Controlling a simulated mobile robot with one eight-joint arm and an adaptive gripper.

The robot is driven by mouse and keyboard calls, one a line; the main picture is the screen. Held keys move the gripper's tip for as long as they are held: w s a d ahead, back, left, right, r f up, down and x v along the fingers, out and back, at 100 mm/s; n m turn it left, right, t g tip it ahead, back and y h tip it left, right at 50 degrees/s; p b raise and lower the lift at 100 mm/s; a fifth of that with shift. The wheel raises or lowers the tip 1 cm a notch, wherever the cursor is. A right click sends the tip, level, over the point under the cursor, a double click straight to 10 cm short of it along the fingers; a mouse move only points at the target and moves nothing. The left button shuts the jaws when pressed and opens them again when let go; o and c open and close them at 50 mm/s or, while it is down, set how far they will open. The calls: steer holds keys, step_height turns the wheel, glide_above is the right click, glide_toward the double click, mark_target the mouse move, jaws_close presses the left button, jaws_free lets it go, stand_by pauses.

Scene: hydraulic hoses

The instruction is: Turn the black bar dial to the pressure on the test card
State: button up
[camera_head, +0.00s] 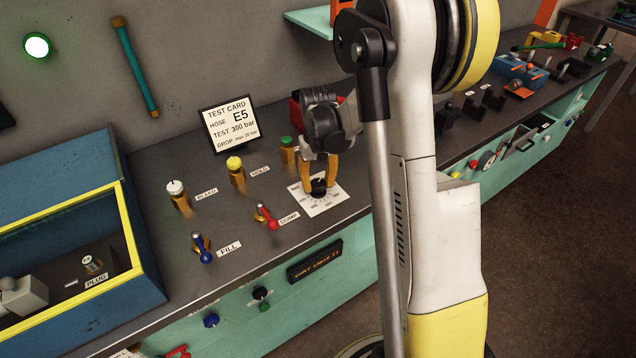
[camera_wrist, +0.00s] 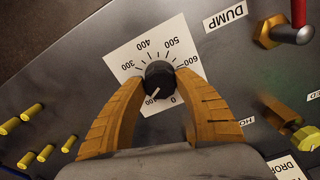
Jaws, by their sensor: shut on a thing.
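The black bar dial (camera_wrist: 160,76) sits on a white scale plate (camera_wrist: 124,58) marked from 0 to 600. Its white pointer line points toward the partly hidden 100 mark. The 300 mark is at the plate's left; the 200 area is hidden by a finger. My gripper (camera_wrist: 160,84) is shut on the dial, an orange finger on each side. In the head view my gripper (camera_head: 319,187) reaches down onto the dial from above. The test card (camera_head: 230,124) stands behind on the bench and reads hose E5, test 300 bar.
Valves stand left of the dial: red-handled DUMP (camera_head: 266,215), blue-handled FILL (camera_head: 203,250), white-topped BLEED (camera_head: 177,191) and yellow-topped HOLD (camera_head: 236,168). A blue box with a yellow rim (camera_head: 125,215) stands at left. A small display (camera_head: 315,262) is on the bench front.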

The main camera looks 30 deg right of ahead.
steer(key=m, duration=1.1)
steer(key=shift+m, duration=1.8)
steer(key=o, duration=1.2)
